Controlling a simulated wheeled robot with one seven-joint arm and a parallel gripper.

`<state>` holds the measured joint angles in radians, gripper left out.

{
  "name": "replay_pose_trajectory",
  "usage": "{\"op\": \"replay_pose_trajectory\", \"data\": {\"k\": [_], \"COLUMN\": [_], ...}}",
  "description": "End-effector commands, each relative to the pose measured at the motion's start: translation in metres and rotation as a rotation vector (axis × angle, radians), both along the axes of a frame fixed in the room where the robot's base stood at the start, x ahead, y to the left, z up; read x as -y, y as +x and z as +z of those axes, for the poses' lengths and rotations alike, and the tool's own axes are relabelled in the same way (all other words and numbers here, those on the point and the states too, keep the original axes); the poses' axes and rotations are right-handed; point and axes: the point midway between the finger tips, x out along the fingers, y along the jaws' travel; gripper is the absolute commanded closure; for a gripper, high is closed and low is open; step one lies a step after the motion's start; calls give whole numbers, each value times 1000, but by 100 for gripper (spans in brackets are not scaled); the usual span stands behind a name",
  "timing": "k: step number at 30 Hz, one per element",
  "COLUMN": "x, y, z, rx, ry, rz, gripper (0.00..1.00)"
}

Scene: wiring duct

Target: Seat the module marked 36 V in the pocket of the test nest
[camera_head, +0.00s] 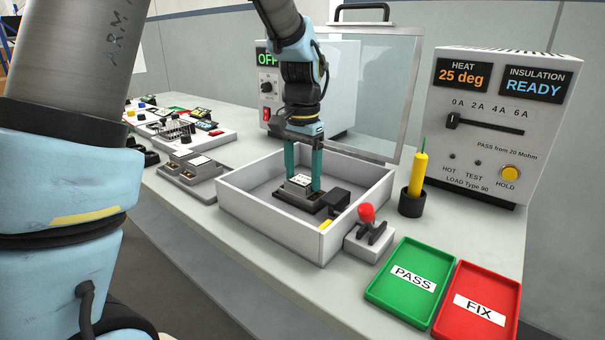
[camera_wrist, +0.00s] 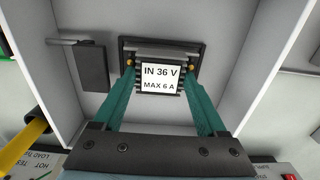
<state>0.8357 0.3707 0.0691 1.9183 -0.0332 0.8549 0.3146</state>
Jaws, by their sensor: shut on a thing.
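The module marked 36 V (camera_wrist: 159,77) shows its label "IN 36 V MAX 6 A" in the wrist view. In the head view the module (camera_head: 299,182) is inside the open white box, between the fingers of my gripper (camera_head: 302,184). My gripper (camera_wrist: 160,90) points down and is shut on the module's sides. The dark test nest (camera_wrist: 190,46) lies around and under the module on the box floor; it also shows in the head view (camera_head: 312,204). The module appears at the pocket, but I cannot tell how deep it sits.
The white box (camera_head: 268,227) has raised walls and a clear lid (camera_head: 375,85) standing open behind. A dark block (camera_wrist: 93,66) is beside the nest.

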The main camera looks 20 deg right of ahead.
Motion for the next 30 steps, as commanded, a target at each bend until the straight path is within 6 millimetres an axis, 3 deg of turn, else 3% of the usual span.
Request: {"op": "replay_pose_trajectory", "data": {"k": [10, 11, 17, 25, 30], "x": [0, 0, 0, 0, 1], "y": [0, 0, 0, 0, 1], "z": [-3, -4, -3, -2, 14], "rx": [1, 0, 1, 1, 3], "ry": [0, -1, 0, 0, -4], "rz": [0, 0, 0, 0, 0], "gripper": [99, 24, 2, 0, 0]}}
